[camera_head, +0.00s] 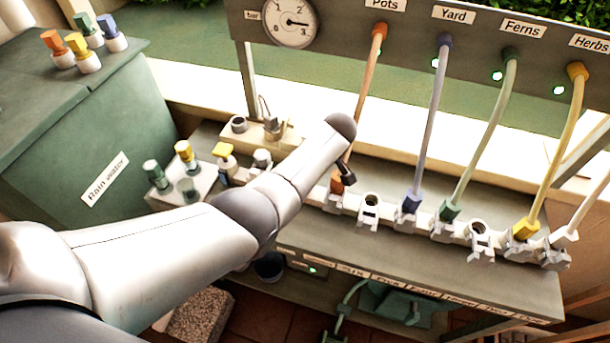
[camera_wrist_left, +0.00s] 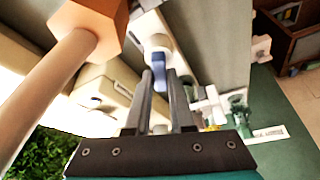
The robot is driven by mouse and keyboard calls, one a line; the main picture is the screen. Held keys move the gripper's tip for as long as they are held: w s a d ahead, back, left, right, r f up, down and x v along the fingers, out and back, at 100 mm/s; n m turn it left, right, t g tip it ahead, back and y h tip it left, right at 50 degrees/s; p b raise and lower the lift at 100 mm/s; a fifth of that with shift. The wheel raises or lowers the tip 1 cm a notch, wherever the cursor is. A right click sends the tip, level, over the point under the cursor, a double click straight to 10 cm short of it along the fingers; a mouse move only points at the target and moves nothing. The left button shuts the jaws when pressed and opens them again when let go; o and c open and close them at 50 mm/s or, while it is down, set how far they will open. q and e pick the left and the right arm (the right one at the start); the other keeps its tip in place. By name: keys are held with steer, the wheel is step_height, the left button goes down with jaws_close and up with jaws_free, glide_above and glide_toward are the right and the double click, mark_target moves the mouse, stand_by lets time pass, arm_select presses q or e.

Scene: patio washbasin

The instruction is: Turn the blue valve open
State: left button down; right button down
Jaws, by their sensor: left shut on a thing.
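The blue valve handle (camera_wrist_left: 158,66) shows in the left wrist view on a white fitting, just beside the orange hose connector. My left gripper (camera_wrist_left: 166,80) is shut on it, with a finger on each side. In the head view my left arm reaches across to the orange connector (camera_head: 337,183) on the white manifold (camera_head: 388,212). My own arm covers the valve handle and most of the gripper there; I cannot make out the handle's turn. My right gripper is not in view.
Orange, blue, green and yellow hoses rise from the manifold to a labelled panel (camera_head: 400,42) with a round gauge (camera_head: 289,20). The green rain water box (camera_head: 100,130) stands at left, with coloured connectors on top. A small block (camera_head: 190,182) with coloured fittings sits near my arm.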

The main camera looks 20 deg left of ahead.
arm_select(q)
steer(key=n+g+b, duration=0.1)
steer(key=n+b, duration=0.2)
steer(key=shift+f, duration=0.15)
steer(key=shift+w+n+g+y+b, duration=0.1)
steer(key=shift+n+g+y+b, duration=0.3)
steer(key=shift+n+b, duration=0.45)
steer(key=c, duration=0.8)
jaws_free()
steer(key=shift+r, duration=0.2)
steer(key=p+v, duration=0.2)
steer(key=v, duration=1.3)
steer(key=shift+w+a+r, duration=0.1)
steer(key=shift+a+r, duration=0.05)
steer(key=shift+r, duration=0.05)
